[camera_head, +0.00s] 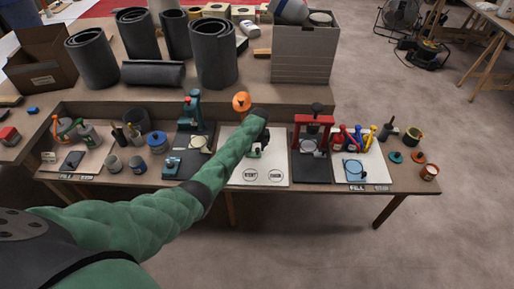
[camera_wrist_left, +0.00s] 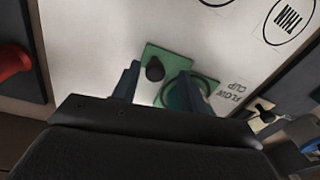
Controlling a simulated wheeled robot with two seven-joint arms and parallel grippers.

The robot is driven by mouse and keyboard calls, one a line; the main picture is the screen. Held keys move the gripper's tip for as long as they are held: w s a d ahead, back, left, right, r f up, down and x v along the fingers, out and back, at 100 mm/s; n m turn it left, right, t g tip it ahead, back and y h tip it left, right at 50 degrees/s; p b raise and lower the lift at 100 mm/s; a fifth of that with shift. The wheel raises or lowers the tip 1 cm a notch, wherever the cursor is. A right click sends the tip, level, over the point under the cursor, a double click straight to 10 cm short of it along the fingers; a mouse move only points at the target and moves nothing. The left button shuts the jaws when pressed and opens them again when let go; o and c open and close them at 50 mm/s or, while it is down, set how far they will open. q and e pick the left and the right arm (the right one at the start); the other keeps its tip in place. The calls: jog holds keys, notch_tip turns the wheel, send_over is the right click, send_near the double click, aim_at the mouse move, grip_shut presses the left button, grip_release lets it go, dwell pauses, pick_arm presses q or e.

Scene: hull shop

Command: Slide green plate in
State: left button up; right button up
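The green plate (camera_wrist_left: 178,62) lies on the white board (camera_wrist_left: 90,30), with a black knob (camera_wrist_left: 155,68) on it and a darker ring beside the knob. My right gripper is not in view.
A teal press (camera_head: 193,110) stands left of the board and a red press (camera_head: 314,122) right of it, each on a dark base. An orange round piece (camera_head: 241,102) stands behind. Several coloured bottles (camera_head: 354,136) stand to the right.

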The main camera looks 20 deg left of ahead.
pick_arm(q)
jog(key=shift+d, duration=0.1)
jog(key=shift+r, duration=0.25)
notch_tip(320, 180, up, 6)
jog(key=shift+w+d+r+b, duration=0.15)
jog(key=shift+r+b, duration=0.1)
jog(key=shift+b, duration=0.85)
jog(key=shift+r, duration=0.4)
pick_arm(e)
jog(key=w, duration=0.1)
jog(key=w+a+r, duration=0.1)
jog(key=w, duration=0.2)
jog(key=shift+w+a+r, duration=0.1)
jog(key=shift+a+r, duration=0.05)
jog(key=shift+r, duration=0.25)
